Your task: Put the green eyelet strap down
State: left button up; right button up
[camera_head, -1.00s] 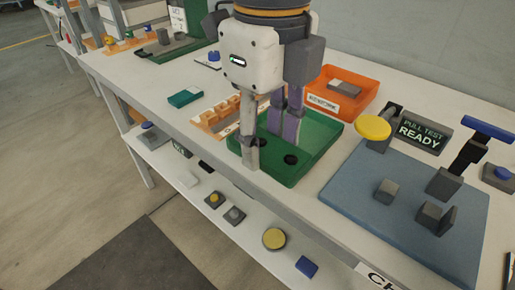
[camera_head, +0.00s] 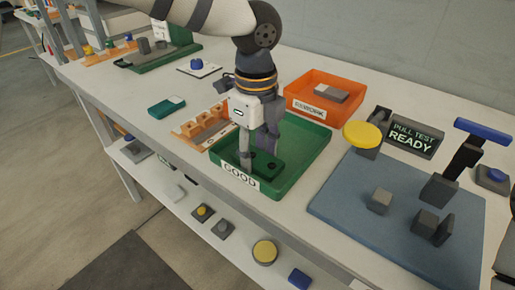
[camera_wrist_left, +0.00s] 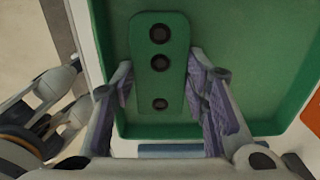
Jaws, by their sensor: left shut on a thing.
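The green eyelet strap (camera_head: 281,164) is a flat bar with dark round holes. It shows large in the left wrist view (camera_wrist_left: 161,40), with three holes visible. My left gripper (camera_head: 257,160) is shut on the strap, one purple-padded finger along each long side, as the wrist view (camera_wrist_left: 161,90) shows. The strap is inside the outline of the green tray labelled GOOD (camera_head: 314,155), near its front left part. I cannot tell whether it touches the tray floor. A dark grey part at the lower right edge may be my right gripper; its jaws cannot be made out.
An orange REWORK tray (camera_head: 350,110) with a grey part stands behind. An orange slotted rack (camera_head: 200,128) is left of the green tray. A blue mat (camera_head: 345,195) with grey blocks and a yellow knob (camera_head: 362,135) is at right. The pull tester display (camera_head: 412,138) reads READY.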

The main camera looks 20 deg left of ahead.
aim_at(257, 158)
pick_arm(q)
jog(key=o, duration=0.8)
jog(key=shift+o, duration=0.2)
jog(key=shift+r, duration=0.1)
notch_tip(257, 158, up, 12)
